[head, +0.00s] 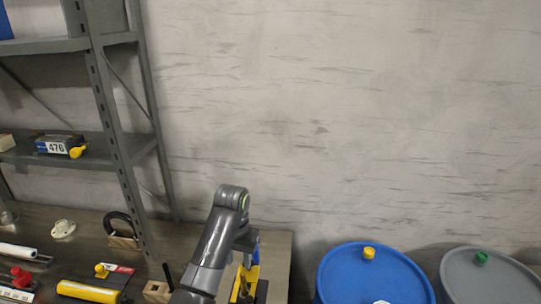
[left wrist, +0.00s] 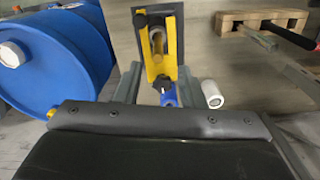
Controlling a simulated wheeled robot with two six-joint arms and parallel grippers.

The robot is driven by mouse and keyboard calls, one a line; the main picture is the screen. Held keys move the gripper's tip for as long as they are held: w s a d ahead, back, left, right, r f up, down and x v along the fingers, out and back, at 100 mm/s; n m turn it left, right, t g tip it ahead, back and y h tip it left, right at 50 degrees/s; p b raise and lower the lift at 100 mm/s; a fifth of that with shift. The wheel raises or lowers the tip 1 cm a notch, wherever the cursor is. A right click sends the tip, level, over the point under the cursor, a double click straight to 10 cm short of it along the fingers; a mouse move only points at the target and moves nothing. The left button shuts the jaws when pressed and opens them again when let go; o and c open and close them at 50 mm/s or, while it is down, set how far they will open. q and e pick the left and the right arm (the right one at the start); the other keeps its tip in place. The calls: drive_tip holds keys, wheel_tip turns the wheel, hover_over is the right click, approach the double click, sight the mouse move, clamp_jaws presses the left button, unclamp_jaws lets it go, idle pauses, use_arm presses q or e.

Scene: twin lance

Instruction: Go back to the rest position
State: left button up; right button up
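My left arm reaches down over the table in the head view, and its gripper is mostly hidden behind the arm links. In the left wrist view the left gripper (left wrist: 163,88) has its two grey fingers apart. A yellow and dark upright holder (left wrist: 160,45) with a blue part (left wrist: 167,92) at its near end lies just beyond and between the fingers; I see no firm grip on it. The yellow holder also shows beside my arm in the head view (head: 248,280). My right gripper is in neither view.
A grey shelf rack (head: 110,120) stands at the left, with a box marked 476 (head: 55,144). Several tools, including a yellow cylinder (head: 88,291), lie on the table (head: 185,225). A blue barrel (head: 365,280) and a grey barrel (head: 485,280) stand at the right.

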use_arm(q)
drive_tip(key=s+a+f+n+t, duration=0.1)
drive_tip(key=s+a+f, duration=0.5)
drive_tip(key=s, duration=0.2)
drive_tip(key=s+a+f+n+t, duration=0.1)
drive_tip(key=s+a+f, duration=0.55)
drive_tip(key=s, duration=0.25)
drive_tip(key=s+a+r+n+t+y, duration=0.1)
drive_tip(key=s+a+r, duration=0.15)
drive_tip(key=s, duration=0.75)
drive_tip(key=s+a+r+t+y, duration=0.1)
drive_tip(key=s+a, duration=0.3)
drive_tip(key=s, duration=0.7)
wheel_tip(320, 180, down, 32)
drive_tip(key=a+f+g+b, duration=0.1)
drive_tip(key=a+g+b, duration=0.1)
drive_tip(key=b, duration=0.6)
drive_tip(key=s+f+b, duration=0.3)
drive_tip(key=s+f, duration=0.4)
drive_tip(key=f, duration=0.4)
drive_tip(key=s+d+f+g+h+b, duration=0.1)
drive_tip(key=s+f+b, duration=0.2)
drive_tip(key=s+f, duration=0.4)
wheel_tip(320, 180, down, 4)
drive_tip(key=shift+s+d+r+b, duration=0.1)
drive_tip(key=shift+s+d+b, duration=0.15)
drive_tip(key=shift+d+b, duration=0.05)
